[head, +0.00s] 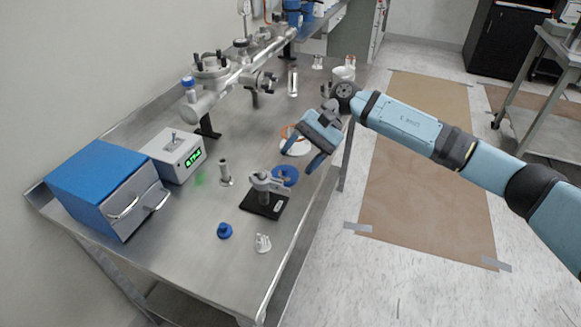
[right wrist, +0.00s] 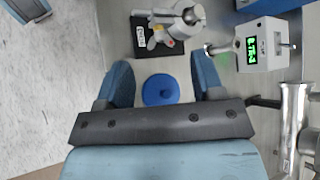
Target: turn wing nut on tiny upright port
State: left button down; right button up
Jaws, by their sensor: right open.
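My right gripper (head: 300,150) is open and empty, above the table beyond the fitting. In the right wrist view, a blue disc (right wrist: 160,90) shows between its fingers (right wrist: 163,72), below them.
A grey box with a green readout (head: 178,154) and a blue box with handles (head: 108,187) stand at the left. A metal pipe manifold (head: 235,78) runs along the back. A blue knob (head: 224,231) and a white piece (head: 263,243) lie near the front edge.

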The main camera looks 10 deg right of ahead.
jog(key=v, duration=1)
jog(key=shift+s+a+f, duration=0.1)
